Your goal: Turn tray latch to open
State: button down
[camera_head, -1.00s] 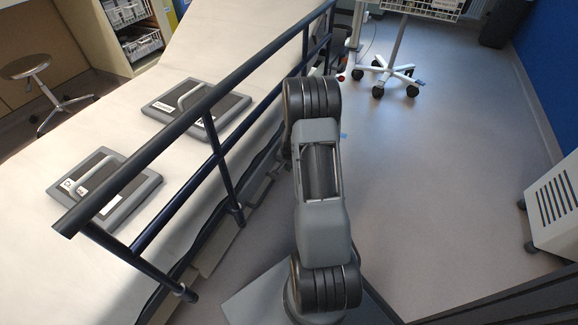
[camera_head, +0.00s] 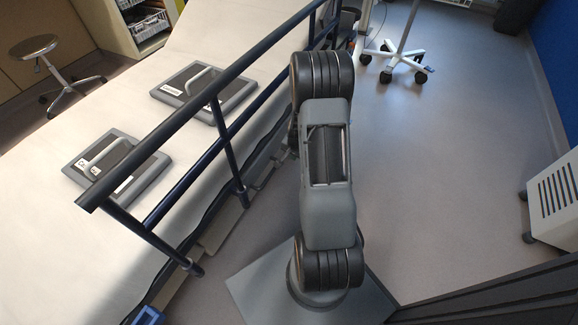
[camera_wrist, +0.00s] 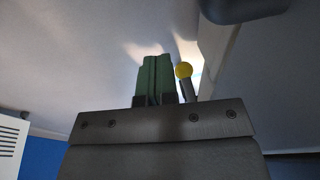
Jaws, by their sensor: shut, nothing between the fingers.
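My gripper (camera_wrist: 154,78) shows in the wrist view, with its green fingers together and nothing between them. A yellow ball knob (camera_wrist: 183,70) on a short grey stem stands just right of the fingertips; I cannot tell whether they touch it. It looks like the latch's handle, but the latch body and tray are not clear. A pale surface lies behind the knob. In the head view my arm hides the gripper and the latch does not show.
The stretcher (camera_head: 50,235) fills the left, with two dark handled pads (camera_head: 116,165) (camera_head: 205,90) behind a blue side rail (camera_head: 225,150). A stool (camera_head: 35,46) stands beyond. A wheeled stand (camera_head: 395,60) is at the back and a white cabinet (camera_head: 555,205) at the right. The floor between is clear.

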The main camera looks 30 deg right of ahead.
jog(key=s+a+r, duration=0.1)
jog(key=s+a, duration=0.4)
jog(key=a, duration=0.2)
jog(key=shift+s+r+p, duration=0.15)
jog(key=shift+r+p, duration=0.1)
jog(key=shift+p, duration=0.15)
